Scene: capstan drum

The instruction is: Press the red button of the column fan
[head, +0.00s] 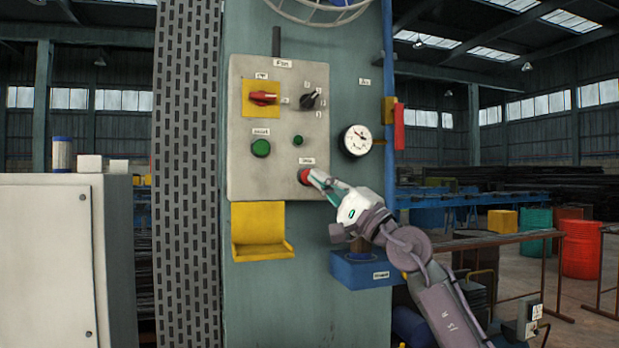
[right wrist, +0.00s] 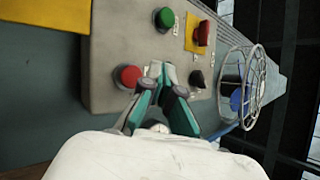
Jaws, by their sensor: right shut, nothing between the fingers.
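The red button (head: 304,176) is at the lower right of the grey control panel (head: 240,187) on the column, under a small label. It also shows in the right wrist view (right wrist: 127,77), just left of the fingers. My right gripper (head: 318,179) is shut and empty. Its tips overlap the button's right edge in the head view; I cannot tell whether they touch it. In the right wrist view the closed fingertips (right wrist: 162,76) reach over the panel beside the button. My left gripper is out of view.
The panel also carries a green button (head: 261,148), a red rotary switch (head: 264,98) and a black selector (head: 310,101). A gauge (head: 357,140) is to its right. A yellow holder (head: 258,232) and a blue box (head: 350,275) stick out below.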

